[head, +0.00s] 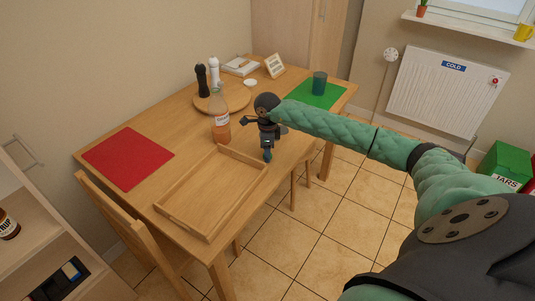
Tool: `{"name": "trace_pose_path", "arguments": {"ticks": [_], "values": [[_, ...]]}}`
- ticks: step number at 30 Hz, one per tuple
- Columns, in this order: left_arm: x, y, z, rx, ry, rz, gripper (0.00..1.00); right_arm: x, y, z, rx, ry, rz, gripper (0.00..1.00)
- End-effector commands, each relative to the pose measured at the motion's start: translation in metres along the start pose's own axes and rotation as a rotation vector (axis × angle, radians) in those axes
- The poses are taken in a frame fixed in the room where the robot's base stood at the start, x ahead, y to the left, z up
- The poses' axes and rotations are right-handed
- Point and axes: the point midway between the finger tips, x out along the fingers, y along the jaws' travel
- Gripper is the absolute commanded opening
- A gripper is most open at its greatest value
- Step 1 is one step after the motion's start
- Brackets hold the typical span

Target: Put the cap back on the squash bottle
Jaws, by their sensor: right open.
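The squash bottle (221,127) stands upright on the wooden table, with orange liquid and a pale label. Its narrow clear neck rises in front of the round board; I see no clear cap on it. My right gripper (267,153) points down over the table, to the right of the bottle and apart from it. It is open. A small dark teal piece shows at its lower end; I cannot tell if this is a fingertip or the cap. I cannot make out the cap elsewhere. My left gripper is out of view.
A wooden tray (178,212) lies empty in front of the bottle. A red mat (127,158) is at left. Behind are a round board (236,102) with black (202,82) and white mills (214,72), and a green mat (332,97) with a dark cup (319,83).

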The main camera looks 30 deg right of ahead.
Motion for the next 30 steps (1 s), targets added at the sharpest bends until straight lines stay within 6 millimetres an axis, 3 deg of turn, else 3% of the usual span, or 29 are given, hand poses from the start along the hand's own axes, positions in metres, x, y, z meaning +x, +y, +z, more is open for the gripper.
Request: {"name": "trace_pose_path", "arguments": {"ticks": [4, 14, 21, 30], "values": [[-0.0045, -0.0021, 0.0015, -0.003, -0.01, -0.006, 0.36, 0.0093, 0.0001, -0.0003, 0.001, 0.0, 0.001, 0.58], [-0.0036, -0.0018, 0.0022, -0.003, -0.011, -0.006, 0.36, 0.01, -0.0001, -0.0002, 0.001, 0.0, 0.0, 0.58], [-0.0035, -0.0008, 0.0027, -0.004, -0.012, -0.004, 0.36, 0.0098, -0.0001, -0.0002, 0.001, 0.0, 0.0, 0.13], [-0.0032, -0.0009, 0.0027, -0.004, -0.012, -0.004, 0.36, 0.0097, -0.0001, -0.0002, 0.001, 0.0, 0.0, 0.1]]}}
